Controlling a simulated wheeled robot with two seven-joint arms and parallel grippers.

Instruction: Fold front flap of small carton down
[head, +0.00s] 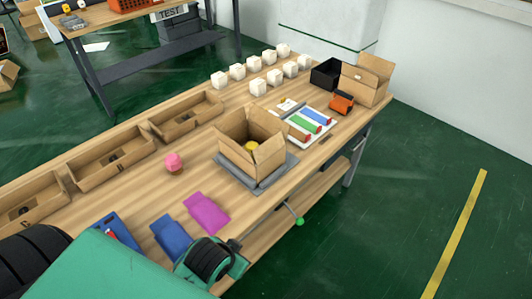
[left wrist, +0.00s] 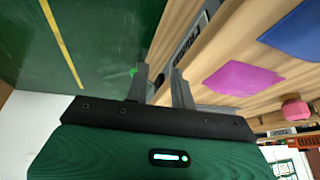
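An open cardboard carton (head: 238,160) stands upright on a grey pad (head: 242,184) near the table's front edge. Its flaps stand up or lean outward, including the near flap (head: 269,156). A yellow round item (head: 251,146) shows inside it. A second open carton (head: 363,87) stands at the far right end of the table. My left gripper (left wrist: 160,78) is open and empty in the left wrist view, its two fingers apart beside the table edge. In the head view my left arm is at the bottom, short of the carton; its fingers are hard to make out. My right gripper is not in view.
Several white cubes (head: 258,87), a coloured tray (head: 306,124) and a black box (head: 326,73) are beyond.

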